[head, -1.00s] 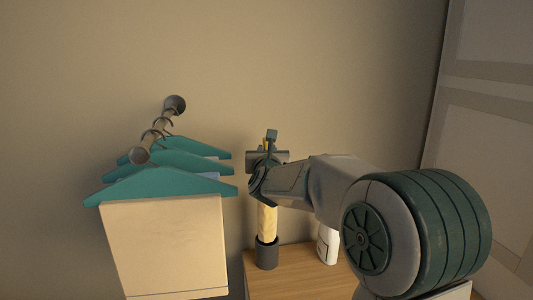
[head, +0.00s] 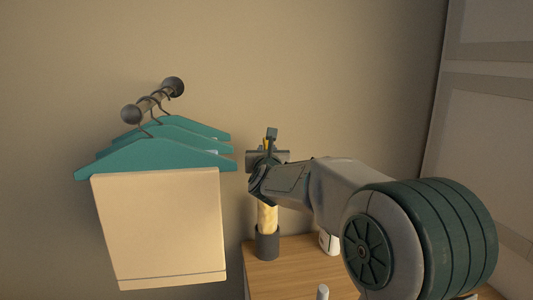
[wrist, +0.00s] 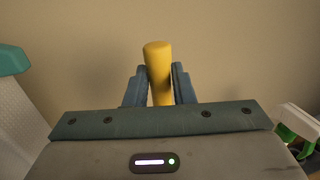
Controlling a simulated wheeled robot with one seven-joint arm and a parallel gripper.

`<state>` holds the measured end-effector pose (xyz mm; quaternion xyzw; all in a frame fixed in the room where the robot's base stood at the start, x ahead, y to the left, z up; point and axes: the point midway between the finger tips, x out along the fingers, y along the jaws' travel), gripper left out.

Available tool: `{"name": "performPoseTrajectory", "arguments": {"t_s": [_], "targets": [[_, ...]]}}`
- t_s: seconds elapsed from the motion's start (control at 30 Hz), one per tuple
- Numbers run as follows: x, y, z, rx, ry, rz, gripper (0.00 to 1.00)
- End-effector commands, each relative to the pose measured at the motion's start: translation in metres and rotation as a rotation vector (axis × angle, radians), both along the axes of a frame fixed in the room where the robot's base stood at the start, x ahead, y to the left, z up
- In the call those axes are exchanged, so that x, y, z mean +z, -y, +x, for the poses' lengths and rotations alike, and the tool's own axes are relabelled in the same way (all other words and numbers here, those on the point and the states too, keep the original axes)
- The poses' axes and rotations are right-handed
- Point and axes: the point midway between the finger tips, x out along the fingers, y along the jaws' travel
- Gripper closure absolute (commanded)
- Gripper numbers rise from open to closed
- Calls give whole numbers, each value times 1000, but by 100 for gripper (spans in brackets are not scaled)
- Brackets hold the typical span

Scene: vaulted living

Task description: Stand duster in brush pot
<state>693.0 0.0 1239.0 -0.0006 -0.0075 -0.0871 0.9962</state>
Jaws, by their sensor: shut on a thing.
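The duster has a yellow handle (wrist: 158,75) and a pale cream lower part (head: 267,217). My gripper (head: 267,160) is shut on the yellow handle, whose top stands up between the fingers in the wrist view (wrist: 158,95). The duster hangs about upright below the gripper. The brush pot (head: 267,243) is a dark grey cylinder on the wooden top. The duster's lower end goes out of sight at the pot's rim and appears to be inside it. How deep it sits, and whether it touches the bottom, is hidden.
Teal hangers (head: 155,155) with a cream cloth (head: 160,225) hang from a wall peg at left, close to my gripper. A white container (head: 329,242) stands right of the pot on the wooden top (head: 285,275). Another white object (head: 322,292) shows at the front.

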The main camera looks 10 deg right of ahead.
Motion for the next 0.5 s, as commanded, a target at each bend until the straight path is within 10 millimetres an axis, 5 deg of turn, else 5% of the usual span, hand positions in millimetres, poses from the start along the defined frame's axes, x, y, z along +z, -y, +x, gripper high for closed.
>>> {"name": "performPoseTrajectory", "arguments": {"t_s": [0.2,0.23,0.3,0.5], "targets": [[1,0,0,0,1,0,100],[1,0,0,0,1,0,75],[0,0,0,0,0,0,55],[0,0,0,0,0,0,52]]}}
